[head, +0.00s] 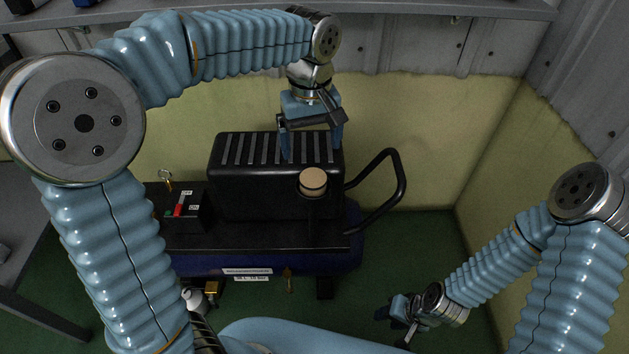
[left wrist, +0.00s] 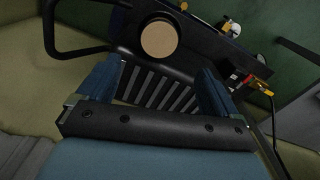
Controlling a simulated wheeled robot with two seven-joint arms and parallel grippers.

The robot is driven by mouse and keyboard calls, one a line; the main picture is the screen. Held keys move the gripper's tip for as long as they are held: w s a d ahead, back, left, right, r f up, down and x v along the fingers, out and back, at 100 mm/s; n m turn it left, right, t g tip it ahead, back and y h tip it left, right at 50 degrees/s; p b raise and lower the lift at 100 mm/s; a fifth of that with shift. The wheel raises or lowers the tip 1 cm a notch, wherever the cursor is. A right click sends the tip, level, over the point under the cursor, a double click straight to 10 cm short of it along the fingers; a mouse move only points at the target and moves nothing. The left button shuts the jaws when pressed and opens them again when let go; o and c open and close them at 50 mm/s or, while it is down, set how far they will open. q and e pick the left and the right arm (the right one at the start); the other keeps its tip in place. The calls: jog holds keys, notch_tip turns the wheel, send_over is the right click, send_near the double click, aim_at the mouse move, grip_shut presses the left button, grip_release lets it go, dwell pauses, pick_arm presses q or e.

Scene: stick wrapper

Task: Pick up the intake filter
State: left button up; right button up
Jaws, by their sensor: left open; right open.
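The intake filter, a round part with a tan top (head: 313,181) and a dark body, stands on the right front of a black-covered compressor (head: 275,205). The tan disc also shows in the left wrist view (left wrist: 159,38), ahead of my fingertips. My left gripper (head: 312,150) is open and empty over the right part of the slatted cover, behind the filter in the head view. Its two blue fingers show spread in the left wrist view (left wrist: 157,78), with the slats between them. My right gripper (head: 393,318) is open, low at the right front, away from the compressor.
A black curved handle (head: 402,180) rises to the right of the filter. A switch box with a red switch (head: 183,205) and a brass ring valve (head: 166,178) are at the left. A grey shelf (head: 430,14) runs along the back.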

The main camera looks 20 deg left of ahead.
aim_at(313, 177)
pick_arm(q)
notch_tip(313, 177, down, 4)
jog(key=shift+r, duration=0.1)
jog(key=f, duration=0.5)
jog(key=shift+s+d+f, duration=0.2)
jog(key=shift+d, duration=0.05)
jog(key=c, duration=1.1)
jog(key=shift+r, duration=0.15)
jog(key=shift+c, duration=0.2)
